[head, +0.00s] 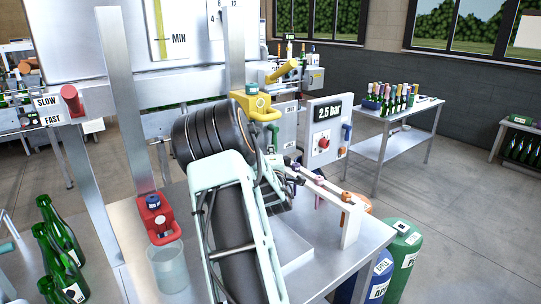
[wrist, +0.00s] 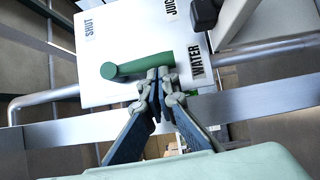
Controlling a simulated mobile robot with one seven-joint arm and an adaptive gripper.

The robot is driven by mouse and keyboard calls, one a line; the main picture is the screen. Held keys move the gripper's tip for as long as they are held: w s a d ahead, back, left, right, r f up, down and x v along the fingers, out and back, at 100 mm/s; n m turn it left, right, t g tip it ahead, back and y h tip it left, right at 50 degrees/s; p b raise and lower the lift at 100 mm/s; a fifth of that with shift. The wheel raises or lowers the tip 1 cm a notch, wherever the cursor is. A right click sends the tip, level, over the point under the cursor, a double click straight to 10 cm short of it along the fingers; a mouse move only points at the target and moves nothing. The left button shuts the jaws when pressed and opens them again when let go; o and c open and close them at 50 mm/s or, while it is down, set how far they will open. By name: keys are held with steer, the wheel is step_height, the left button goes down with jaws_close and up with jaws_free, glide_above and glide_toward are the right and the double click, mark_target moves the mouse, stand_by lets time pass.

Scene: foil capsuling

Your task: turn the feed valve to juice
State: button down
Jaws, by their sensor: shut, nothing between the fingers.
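The feed valve has a green handle (wrist: 140,66) on a white panel (wrist: 125,35) in the wrist view. Its rounded end is at the left, and its other end runs toward the WATER label (wrist: 197,65). The SHUT label (wrist: 88,28) is at upper left and the JUICE label (wrist: 171,8) at the top edge. My gripper (wrist: 157,80) is shut and empty, its tips just below the handle's right part; I cannot tell whether they touch it. In the head view my gripper (head: 281,190) is partly hidden by my arm, and I cannot make out the handle.
A metal rail (wrist: 60,133) crosses behind my gripper. A dark knob (wrist: 204,14) sits at the panel's upper right. In the head view, a rack with hanging tools (head: 350,222), a red-based device (head: 157,218) and a clear beaker (head: 168,268) stand on the bench near my arm.

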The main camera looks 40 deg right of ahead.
steer(key=shift+d+f+n+t+b, duration=0.35)
steer(key=shift+n+b, duration=0.25)
steer(key=shift+b, duration=1.45)
steer(key=d+n+b, duration=0.1)
steer(key=b, duration=0.4)
steer(key=d+n+t+b, duration=0.1)
steer(key=b, duration=0.4)
steer(key=d+n+t+b, duration=0.1)
steer(key=d+n+b, duration=0.1)
steer(key=b, duration=0.3)
steer(key=shift+s+d+t+h+b, duration=0.1)
steer(key=shift+s+t+h+b, duration=0.2)
steer(key=shift+b, duration=0.1)
steer(key=shift+d+r, duration=0.1)
steer(key=shift+d, duration=0.05)
steer(key=shift+s+b, duration=0.1)
steer(key=shift+b, duration=0.25)
